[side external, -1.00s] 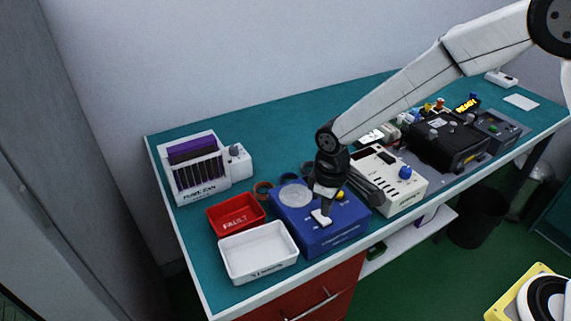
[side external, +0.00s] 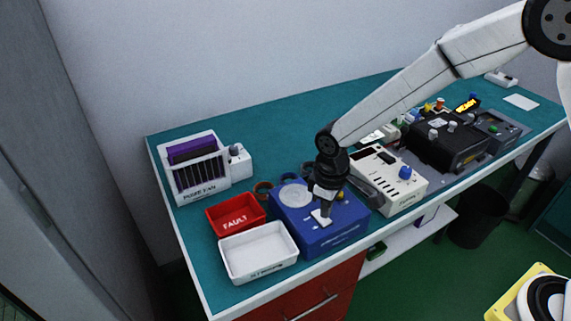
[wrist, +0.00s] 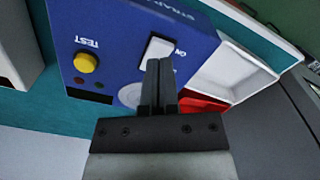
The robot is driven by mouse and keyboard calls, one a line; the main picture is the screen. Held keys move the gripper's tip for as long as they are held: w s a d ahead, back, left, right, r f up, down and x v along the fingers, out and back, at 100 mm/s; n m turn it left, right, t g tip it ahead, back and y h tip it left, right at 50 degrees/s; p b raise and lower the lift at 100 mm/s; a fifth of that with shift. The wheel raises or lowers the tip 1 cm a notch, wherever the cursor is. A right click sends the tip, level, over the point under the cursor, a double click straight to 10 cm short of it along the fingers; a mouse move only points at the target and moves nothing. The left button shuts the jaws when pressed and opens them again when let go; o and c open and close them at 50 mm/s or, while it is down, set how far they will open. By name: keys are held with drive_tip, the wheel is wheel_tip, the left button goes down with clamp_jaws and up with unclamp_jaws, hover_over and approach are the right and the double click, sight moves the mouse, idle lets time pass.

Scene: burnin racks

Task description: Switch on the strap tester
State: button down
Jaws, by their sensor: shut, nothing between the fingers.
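The strap tester is a blue box (side external: 335,236) near the front of the bench, with a round pale plate on top. It also shows in the wrist view (wrist: 115,30), with "STRAP" lettering, a yellow TEST button (wrist: 86,62) and a white rocker switch (wrist: 158,52) marked ON. My gripper (wrist: 158,64) is shut and empty. Its tips are at the near end of the white switch, overlapping it in the wrist view; I cannot tell whether they touch. In the side view my gripper (side external: 325,208) points down at the switch (side external: 321,217). The indicator dots by the button look dark.
A red FAULT tray (side external: 237,226) and a white tray (side external: 258,254) stand left of the tester. A white fan unit (side external: 195,172) stands behind them. A cream instrument with a blue knob (side external: 405,172) stands close on the right.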

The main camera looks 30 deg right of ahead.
drive_tip(key=shift+f, duration=0.9)
idle(0.8)
drive_tip(key=shift+r, duration=3.55)
drive_tip(key=s+d+m+t, duration=0.2)
drive_tip(key=s+d+m, duration=0.4)
drive_tip(key=s+d, duration=0.6)
drive_tip(key=d, duration=0.3)
drive_tip(key=shift+d+t, duration=0.15)
drive_tip(key=shift+t, duration=0.15)
